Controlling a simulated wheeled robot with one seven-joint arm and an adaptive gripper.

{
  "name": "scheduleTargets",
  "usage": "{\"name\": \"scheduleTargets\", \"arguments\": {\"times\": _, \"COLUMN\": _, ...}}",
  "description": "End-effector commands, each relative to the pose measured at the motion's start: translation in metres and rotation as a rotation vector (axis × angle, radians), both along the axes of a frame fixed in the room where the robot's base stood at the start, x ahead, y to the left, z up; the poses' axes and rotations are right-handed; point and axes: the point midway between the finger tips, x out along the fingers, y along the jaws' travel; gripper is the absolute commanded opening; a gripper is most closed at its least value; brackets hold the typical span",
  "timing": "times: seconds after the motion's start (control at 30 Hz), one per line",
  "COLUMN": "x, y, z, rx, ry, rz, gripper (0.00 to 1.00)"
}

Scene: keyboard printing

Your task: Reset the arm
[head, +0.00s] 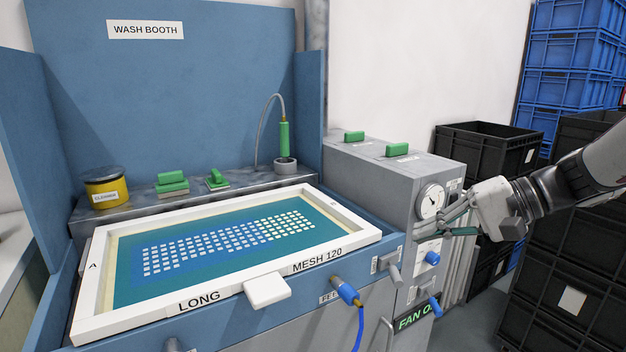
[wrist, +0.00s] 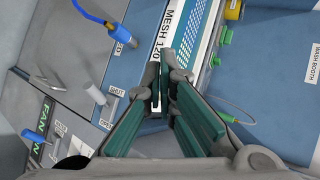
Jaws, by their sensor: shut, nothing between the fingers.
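My gripper (head: 448,231) is at the right in the head view, beside the grey control cabinet's front and just below its round dial (head: 430,201). In the wrist view the green-padded fingers (wrist: 159,84) come together at their tips, shut and empty. My arm reaches in from the right edge of the head view. I cannot tell from these views whether the fingers touch the cabinet. Part of the cabinet front is hidden behind the gripper.
A white-framed screen (head: 110,310) lies in the wash booth (head: 180,80). The cabinet (head: 375,170) carries a blue knob (head: 432,258). A blue hose fitting (head: 346,292) sticks out in front. Black crates (head: 485,140) and blue crates (head: 570,52) stand behind and beside my arm.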

Motion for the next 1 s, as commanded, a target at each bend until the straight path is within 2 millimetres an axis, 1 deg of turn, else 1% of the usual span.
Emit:
{"name": "scheduleTargets", "arguments": {"times": 0.03, "x": -0.023, "y": 0.019, "z": 0.003, "rx": -0.061, "ry": 0.023, "rz": 0.050, "gripper": 0.00}}
{"name": "scheduleTargets", "arguments": {"times": 0.07, "x": -0.037, "y": 0.027, "z": 0.002, "rx": -0.098, "ry": 0.041, "rz": 0.076, "gripper": 0.00}}
{"name": "scheduleTargets", "arguments": {"times": 0.1, "x": -0.056, "y": 0.036, "z": 0.001, "rx": -0.147, "ry": 0.064, "rz": 0.108, "gripper": 0.00}}
{"name": "scheduleTargets", "arguments": {"times": 0.17, "x": -0.084, "y": 0.047, "z": -0.001, "rx": -0.224, "ry": 0.094, "rz": 0.152, "gripper": 0.00}}
{"name": "scheduleTargets", "arguments": {"times": 0.2, "x": -0.102, "y": 0.053, "z": -0.003, "rx": -0.275, "ry": 0.112, "rz": 0.179, "gripper": 0.00}}
{"name": "scheduleTargets", "arguments": {"times": 0.27, "x": -0.130, "y": 0.058, "z": -0.006, "rx": -0.353, "ry": 0.134, "rz": 0.213, "gripper": 0.00}}
{"name": "scheduleTargets", "arguments": {"times": 0.3, "x": -0.148, "y": 0.060, "z": -0.008, "rx": -0.406, "ry": 0.146, "rz": 0.233, "gripper": 0.00}}
{"name": "scheduleTargets", "arguments": {"times": 0.37, "x": -0.174, "y": 0.061, "z": -0.012, "rx": -0.486, "ry": 0.162, "rz": 0.261, "gripper": 0.00}}
{"name": "scheduleTargets", "arguments": {"times": 0.4, "x": -0.191, "y": 0.060, "z": -0.014, "rx": -0.538, "ry": 0.169, "rz": 0.275, "gripper": 0.00}}
{"name": "scheduleTargets", "arguments": {"times": 0.5, "x": -0.230, "y": 0.052, "z": -0.022, "rx": -0.665, "ry": 0.176, "rz": 0.302, "gripper": 0.00}}
{"name": "scheduleTargets", "arguments": {"times": 0.6, "x": -0.259, "y": 0.041, "z": -0.029, "rx": -0.772, "ry": 0.174, "rz": 0.315, "gripper": 0.00}}
{"name": "scheduleTargets", "arguments": {"times": 0.7, "x": -0.279, "y": 0.030, "z": -0.035, "rx": -0.856, "ry": 0.164, "rz": 0.321, "gripper": 0.00}}
{"name": "scheduleTargets", "arguments": {"times": 0.8, "x": -0.295, "y": 0.019, "z": -0.040, "rx": -0.925, "ry": 0.152, "rz": 0.320, "gripper": 0.00}}
{"name": "scheduleTargets", "arguments": {"times": 1.0, "x": -0.319, "y": -0.002, "z": -0.050, "rx": -1.046, "ry": 0.117, "rz": 0.311, "gripper": 0.00}}
